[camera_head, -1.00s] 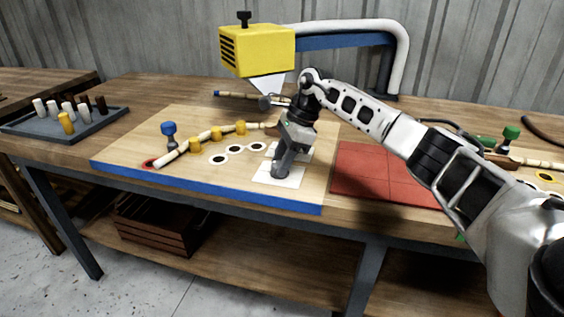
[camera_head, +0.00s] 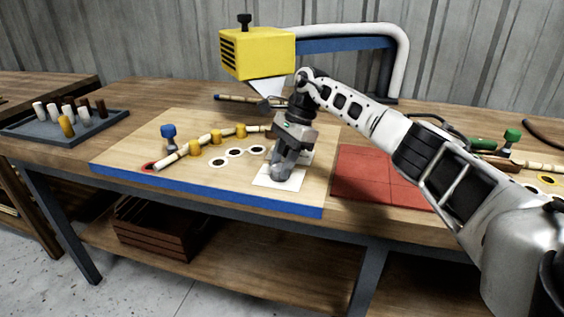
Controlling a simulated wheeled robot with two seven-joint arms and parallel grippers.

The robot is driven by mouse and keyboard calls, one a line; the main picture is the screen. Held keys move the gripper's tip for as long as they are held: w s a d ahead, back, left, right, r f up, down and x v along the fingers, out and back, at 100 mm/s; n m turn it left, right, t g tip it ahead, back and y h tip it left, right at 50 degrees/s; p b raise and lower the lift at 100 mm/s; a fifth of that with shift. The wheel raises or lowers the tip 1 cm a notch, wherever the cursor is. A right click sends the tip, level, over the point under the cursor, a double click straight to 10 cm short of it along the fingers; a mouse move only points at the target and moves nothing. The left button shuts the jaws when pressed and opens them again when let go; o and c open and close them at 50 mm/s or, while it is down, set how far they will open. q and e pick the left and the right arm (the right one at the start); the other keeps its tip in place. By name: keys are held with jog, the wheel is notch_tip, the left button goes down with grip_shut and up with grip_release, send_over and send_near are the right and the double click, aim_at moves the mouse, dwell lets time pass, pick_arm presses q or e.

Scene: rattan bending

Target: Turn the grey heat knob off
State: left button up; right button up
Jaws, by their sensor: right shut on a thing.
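My right gripper (camera_head: 282,172) points down over a white plate (camera_head: 264,181) on the front right of the wooden board (camera_head: 232,184). Its fingers are shut low at the plate, around the grey heat knob. The fingers hide the knob almost wholly, so its pointing direction cannot be told. A yellow heater head (camera_head: 257,54) with a white nozzle stands above and behind the gripper. My left gripper is not in view.
A pale rattan cane (camera_head: 178,154) runs between several yellow pegs on the board, with a blue-topped clamp (camera_head: 168,137) beside it. A red mat (camera_head: 378,177) lies to the right. A grey tray of pegs (camera_head: 65,125) stands far left.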

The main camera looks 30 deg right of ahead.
jog(key=o, duration=1)
jog(key=shift+r, duration=0.1)
jog(key=p+v, duration=0.1)
jog(key=v, duration=1.4)
jog(key=shift+r, duration=0.4)
jog(key=shift+d, duration=0.1)
